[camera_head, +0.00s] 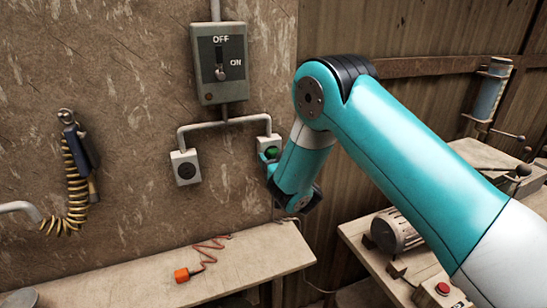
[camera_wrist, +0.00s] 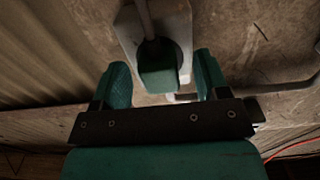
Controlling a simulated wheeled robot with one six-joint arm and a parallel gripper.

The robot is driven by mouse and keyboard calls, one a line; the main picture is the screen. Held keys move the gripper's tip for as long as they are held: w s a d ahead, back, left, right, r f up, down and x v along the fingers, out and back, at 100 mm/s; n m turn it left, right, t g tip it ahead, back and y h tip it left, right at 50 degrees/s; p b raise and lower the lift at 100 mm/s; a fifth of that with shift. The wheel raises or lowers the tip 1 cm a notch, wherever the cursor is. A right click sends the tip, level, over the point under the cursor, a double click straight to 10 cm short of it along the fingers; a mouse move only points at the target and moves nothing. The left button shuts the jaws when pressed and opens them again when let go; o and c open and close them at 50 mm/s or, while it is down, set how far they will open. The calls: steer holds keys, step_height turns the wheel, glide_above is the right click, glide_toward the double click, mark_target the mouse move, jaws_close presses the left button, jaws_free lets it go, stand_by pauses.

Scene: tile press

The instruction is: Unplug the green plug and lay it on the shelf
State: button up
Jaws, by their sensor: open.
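The green plug (camera_head: 272,152) sits in the right-hand wall socket (camera_head: 264,143), under the switch box. In the wrist view the green plug (camera_wrist: 158,79) shows between the two teal fingers of my gripper (camera_wrist: 163,78). The fingers are open, with a gap on each side of the plug. In the head view my arm hides most of the gripper. The shelf (camera_head: 245,262) is the pale wooden board along the wall below the sockets.
An orange plug (camera_head: 182,275) with a coiled cord lies on the shelf. The left socket (camera_head: 186,170) is empty. A switch box (camera_head: 220,88) marked OFF and ON hangs above. A coiled yellow hose (camera_head: 75,190) hangs at left. A bench with a motor (camera_head: 398,231) stands at right.

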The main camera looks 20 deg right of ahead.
stand_by(0.5)
jaws_close()
steer(key=shift+f+b, duration=0.1)
steer(key=shift+b, duration=0.35)
steer(key=shift+s+d+b, duration=0.1)
steer(key=shift+s+b, duration=1.3)
steer(key=shift+b, duration=0.95)
steer(key=shift+s+d+b, duration=0.15)
steer(key=shift+s+b, duration=1.2)
steer(key=shift+b, duration=0.65)
steer(key=shift+s, duration=0.25)
